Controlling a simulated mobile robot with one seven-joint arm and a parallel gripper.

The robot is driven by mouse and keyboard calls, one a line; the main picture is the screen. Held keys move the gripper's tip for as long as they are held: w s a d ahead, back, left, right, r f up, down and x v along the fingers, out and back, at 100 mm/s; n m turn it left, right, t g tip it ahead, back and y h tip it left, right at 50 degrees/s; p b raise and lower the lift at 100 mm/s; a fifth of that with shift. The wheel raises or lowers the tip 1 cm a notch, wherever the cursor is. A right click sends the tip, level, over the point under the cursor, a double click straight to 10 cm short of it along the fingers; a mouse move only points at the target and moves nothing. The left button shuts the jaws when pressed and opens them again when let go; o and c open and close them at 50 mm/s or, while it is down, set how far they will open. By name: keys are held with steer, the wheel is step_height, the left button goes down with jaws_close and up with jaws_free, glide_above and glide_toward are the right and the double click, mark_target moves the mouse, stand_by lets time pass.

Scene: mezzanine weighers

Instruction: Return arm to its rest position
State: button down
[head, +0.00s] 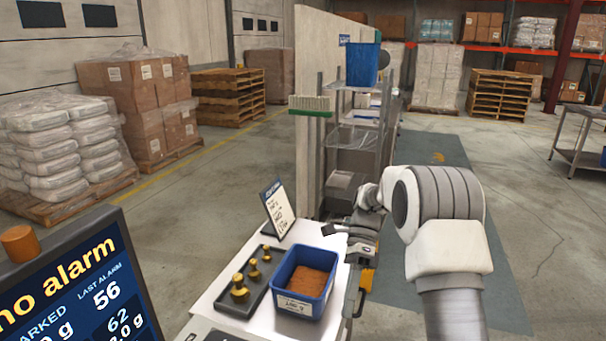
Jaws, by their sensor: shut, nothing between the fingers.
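My arm (445,215) reaches in from the lower right of the head view and bends to the left. My gripper (335,229) is at its left end, shut and empty, just above the back right side of the white table (222,270). It is small and dark in this view. The blue bin (318,258) with brown material in it stands on the table, a little in front of and below the gripper. The gripper appears apart from the bin.
A dark tray with several brass weights (239,288) and a tilted sign (277,208) are on the table. A monitor (80,285) fills the lower left. A shelf cart (357,135) with a blue bucket (362,64) stands behind. Open floor lies to the right.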

steer(key=s+d+r+n+t+h, duration=0.3)
steer(key=s+r+n+t, duration=0.7)
steer(key=s+r+n, duration=0.4)
steer(key=s+d+r+n+t, duration=0.1)
steer(key=s+n+t, duration=0.2)
steer(key=s, duration=0.3)
steer(key=shift+d+r+t, duration=0.15)
steer(key=shift+d+t, duration=0.15)
steer(key=shift+t, duration=0.5)
steer(key=shift+a, duration=0.15)
